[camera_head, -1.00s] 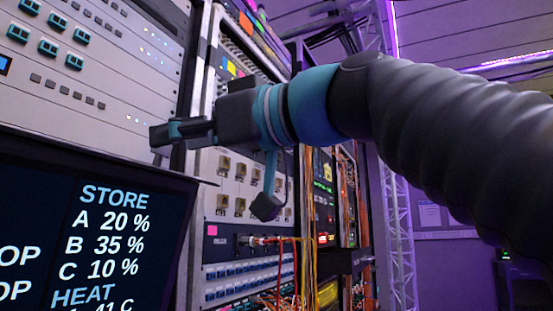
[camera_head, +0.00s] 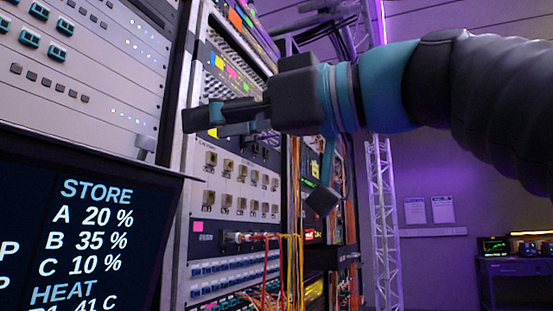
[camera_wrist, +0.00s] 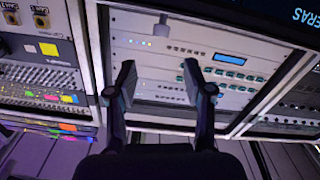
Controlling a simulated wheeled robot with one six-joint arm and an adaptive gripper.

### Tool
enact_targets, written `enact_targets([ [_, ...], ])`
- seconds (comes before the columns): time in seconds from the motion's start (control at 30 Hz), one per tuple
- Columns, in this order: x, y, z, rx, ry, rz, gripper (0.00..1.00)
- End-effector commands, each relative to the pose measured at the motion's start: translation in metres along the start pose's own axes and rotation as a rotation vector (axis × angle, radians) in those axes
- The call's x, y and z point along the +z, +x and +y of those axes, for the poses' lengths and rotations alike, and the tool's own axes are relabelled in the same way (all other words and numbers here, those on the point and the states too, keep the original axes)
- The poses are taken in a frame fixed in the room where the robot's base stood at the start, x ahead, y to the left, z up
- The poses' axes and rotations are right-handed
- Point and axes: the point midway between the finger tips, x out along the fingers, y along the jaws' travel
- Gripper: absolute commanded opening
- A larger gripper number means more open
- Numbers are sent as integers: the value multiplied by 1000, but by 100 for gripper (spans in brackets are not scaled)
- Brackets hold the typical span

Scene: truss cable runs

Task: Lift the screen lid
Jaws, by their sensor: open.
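A dark screen (camera_head: 95,240) with lit white and blue text fills the lower left of the head view. It is tilted and cut off by the picture edge, and its thin upper rim (camera_head: 120,165) shows. A dark panel (camera_wrist: 250,18) with partial blue lettering crosses the top right of the wrist view; I cannot tell whether it is this screen. My gripper (camera_head: 190,118) is above and right of the screen's upper right corner, apart from it in the picture. Its two fingers (camera_wrist: 165,85) stand apart in the wrist view, with nothing between them.
A rack (camera_head: 235,190) with sockets and hanging orange and yellow cables stands behind my gripper. A pale panel (camera_head: 90,60) with teal switches is at the upper left. A truss (camera_head: 382,210) and a bench (camera_head: 515,265) are farther right.

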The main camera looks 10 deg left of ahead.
Motion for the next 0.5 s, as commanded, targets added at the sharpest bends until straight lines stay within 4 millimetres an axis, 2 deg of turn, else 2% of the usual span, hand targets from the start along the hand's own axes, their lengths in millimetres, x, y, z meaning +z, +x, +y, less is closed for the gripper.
enact_targets([
  [0.03,0,0,0,0,0,0,46],
  [0.2,10,-6,6,33,-3,-5,4],
  [0.23,13,-10,8,46,-5,-7,0],
  [0.37,37,-24,19,107,13,-15,0],
  [0.5,66,-38,27,135,179,20,0],
])
